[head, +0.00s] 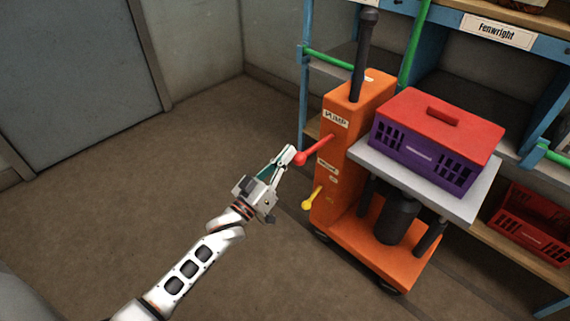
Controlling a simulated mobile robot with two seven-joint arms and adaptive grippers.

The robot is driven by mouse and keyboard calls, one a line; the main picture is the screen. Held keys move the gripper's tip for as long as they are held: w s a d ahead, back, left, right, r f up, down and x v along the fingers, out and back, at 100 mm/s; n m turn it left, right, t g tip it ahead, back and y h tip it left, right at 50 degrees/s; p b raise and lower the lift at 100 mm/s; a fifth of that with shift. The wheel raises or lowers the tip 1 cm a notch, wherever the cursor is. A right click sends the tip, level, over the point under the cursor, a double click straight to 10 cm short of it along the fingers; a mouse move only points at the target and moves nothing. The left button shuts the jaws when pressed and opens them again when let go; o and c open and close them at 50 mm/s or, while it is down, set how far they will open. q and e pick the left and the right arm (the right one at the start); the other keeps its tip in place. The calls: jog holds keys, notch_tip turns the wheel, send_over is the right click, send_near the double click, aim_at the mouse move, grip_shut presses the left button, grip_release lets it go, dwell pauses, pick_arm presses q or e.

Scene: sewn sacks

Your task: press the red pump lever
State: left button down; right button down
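The red pump lever (317,149) sticks out to the left from the orange lift cart (347,146), below a label reading PUMP. Its round red knob is at its left end. My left gripper (290,155) is at the knob, with its fingertips right beside it. I cannot tell whether they touch. The fingers look close together, with nothing seen between them. A yellow lever (313,198) sits lower on the same cart. My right gripper is not in view.
A purple crate with a red lid (431,150) rests on the cart's grey platform (478,203). Blue shelving with a red crate (530,222) stands behind and to the right. The floor (130,190) to the left is clear. A grey-blue door (75,70) is at the back left.

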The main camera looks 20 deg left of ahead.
pick_arm(q)
jog(key=f+v, duration=0.1)
jog(key=v, duration=0.8)
jog(key=shift+s+f, duration=0.15)
jog(key=shift+p, duration=0.3)
